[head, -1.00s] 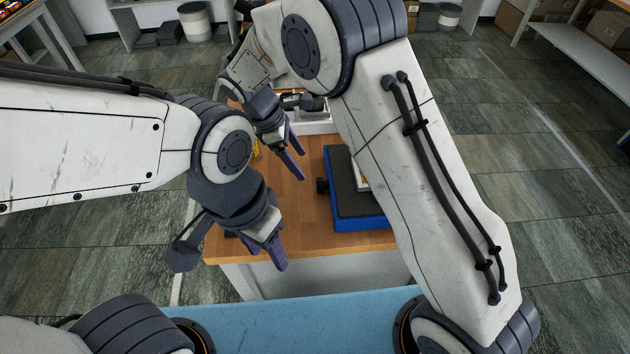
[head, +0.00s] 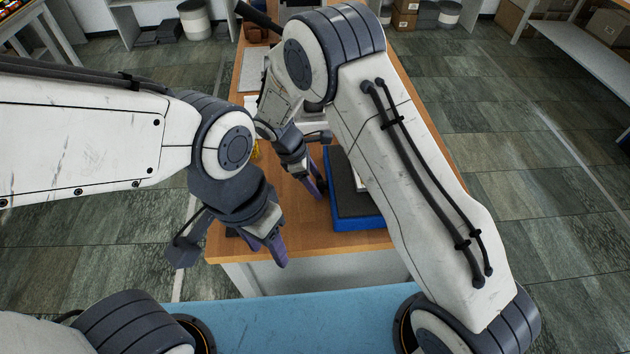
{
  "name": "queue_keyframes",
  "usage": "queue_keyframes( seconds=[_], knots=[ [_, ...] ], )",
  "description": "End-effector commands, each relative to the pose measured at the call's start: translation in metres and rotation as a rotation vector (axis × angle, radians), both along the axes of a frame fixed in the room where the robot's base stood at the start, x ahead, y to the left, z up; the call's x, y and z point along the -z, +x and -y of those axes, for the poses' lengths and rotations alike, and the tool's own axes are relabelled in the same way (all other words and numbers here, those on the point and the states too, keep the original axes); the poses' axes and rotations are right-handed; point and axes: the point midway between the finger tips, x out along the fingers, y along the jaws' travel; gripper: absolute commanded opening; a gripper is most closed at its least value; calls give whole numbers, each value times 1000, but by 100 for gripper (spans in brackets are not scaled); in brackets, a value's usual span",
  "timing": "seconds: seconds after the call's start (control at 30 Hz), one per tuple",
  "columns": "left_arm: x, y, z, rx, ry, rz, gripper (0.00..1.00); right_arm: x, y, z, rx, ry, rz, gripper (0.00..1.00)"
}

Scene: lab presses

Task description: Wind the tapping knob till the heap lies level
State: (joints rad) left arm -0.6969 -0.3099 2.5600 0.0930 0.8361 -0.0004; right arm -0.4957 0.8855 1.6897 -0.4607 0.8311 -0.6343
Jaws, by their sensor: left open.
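A blue box with a dark grey top (head: 345,190) sits near the front right of the wooden table. My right forearm hides its right part and most of a pale item on it. My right gripper (head: 315,182), fingers pointing down, is at the box's left side, where the dark knob was visible earlier. The knob is now hidden behind its fingers; I cannot tell whether they touch or grip it. My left gripper (head: 272,248) is open and empty over the table's front left edge. No heap can be made out.
The wooden table (head: 300,235) has bare room between my two grippers. A grey plate (head: 252,72) and a dark handle (head: 256,14) are farther back. A blue surface (head: 300,315) lies in front.

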Motion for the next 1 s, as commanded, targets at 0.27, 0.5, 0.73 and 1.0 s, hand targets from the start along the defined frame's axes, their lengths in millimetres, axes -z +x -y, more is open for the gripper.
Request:
queue_keyframes(
  seconds=[0.27, 0.5, 0.73, 1.0],
  knots=[
    [2, 0, 0, 0, 0, 0, 50, 1, 0, -1, -1, -1, 7, 0],
    [37, 0, 0, 0, 0, 0, 50, 6, -2, -1, -3, -1, 150, 0],
    [56, 0, 0, 0, 0, 0, 50, 3, -3, -1, 0, 0, 239, 0],
    [55, 0, 0, 0, 0, 0, 50, -1, -3, -1, 1, 2, 251, 0]
  ],
)
